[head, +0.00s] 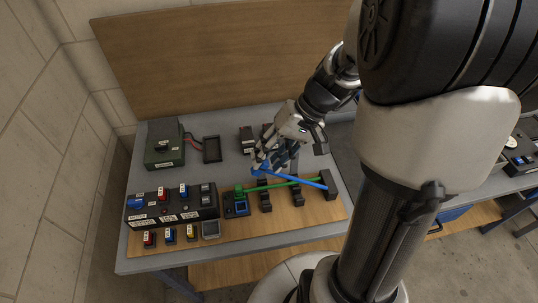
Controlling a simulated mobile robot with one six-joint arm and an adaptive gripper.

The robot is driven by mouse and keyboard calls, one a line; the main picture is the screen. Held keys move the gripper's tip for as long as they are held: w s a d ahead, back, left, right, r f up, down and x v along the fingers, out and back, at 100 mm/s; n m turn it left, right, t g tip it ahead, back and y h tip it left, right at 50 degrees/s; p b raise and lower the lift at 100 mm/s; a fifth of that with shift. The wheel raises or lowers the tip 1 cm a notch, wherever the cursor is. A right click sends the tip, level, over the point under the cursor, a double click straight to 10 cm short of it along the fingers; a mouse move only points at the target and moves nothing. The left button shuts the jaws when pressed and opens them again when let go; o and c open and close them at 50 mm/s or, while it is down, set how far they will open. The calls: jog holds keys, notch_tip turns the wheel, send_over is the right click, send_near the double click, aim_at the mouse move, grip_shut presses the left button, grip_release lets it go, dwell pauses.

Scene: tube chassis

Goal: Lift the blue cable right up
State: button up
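The blue cable (300,180) runs from below my gripper on the left to a dark block (329,184) at the right end of the wooden board. My gripper (267,167) points down at the blue cable's left end. Its fingers overlap that end in the head view, and I cannot tell whether they are closed on it. A green cable (270,185) lies just in front of the blue one and crosses near the dark clips. The green cable's left end is at a small blue-faced device (236,205).
A black panel (172,208) with red and blue switches stands at left, with small coloured parts in front. A dark green box (164,146) and a black tray (212,149) lie behind. Dark clips (265,195) stand under the cables. Small dark boxes (246,138) stand behind my gripper.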

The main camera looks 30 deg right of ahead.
jog(key=v, duration=1.2)
jog(key=shift+a, duration=0.15)
dwell(0.3)
